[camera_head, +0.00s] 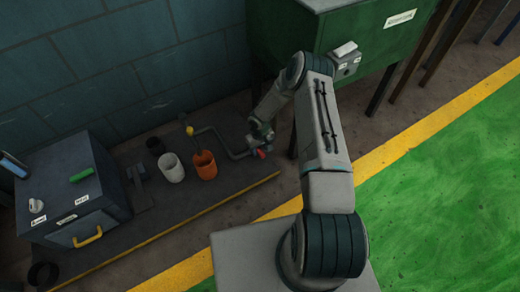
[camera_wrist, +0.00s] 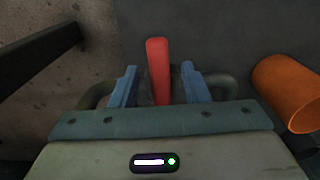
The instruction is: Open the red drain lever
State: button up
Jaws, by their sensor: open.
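The red drain lever (camera_wrist: 158,70) stands out from between the two blue fingers of my gripper (camera_wrist: 159,85) in the wrist view. The fingers are apart, with a gap on each side of the lever. In the head view the lever's red end (camera_head: 262,153) shows beside my gripper (camera_head: 260,135), at the end of a grey pipe (camera_head: 222,143). The lever's base is partly hidden behind my gripper in the wrist view.
An orange cup (camera_head: 205,165) stands left of the lever; it also shows in the wrist view (camera_wrist: 288,92). A white cup (camera_head: 171,168) and a dark box with a yellow handle (camera_head: 75,200) are further left. A green cabinet (camera_head: 375,45) stands behind my arm.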

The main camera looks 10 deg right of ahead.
grip_shut()
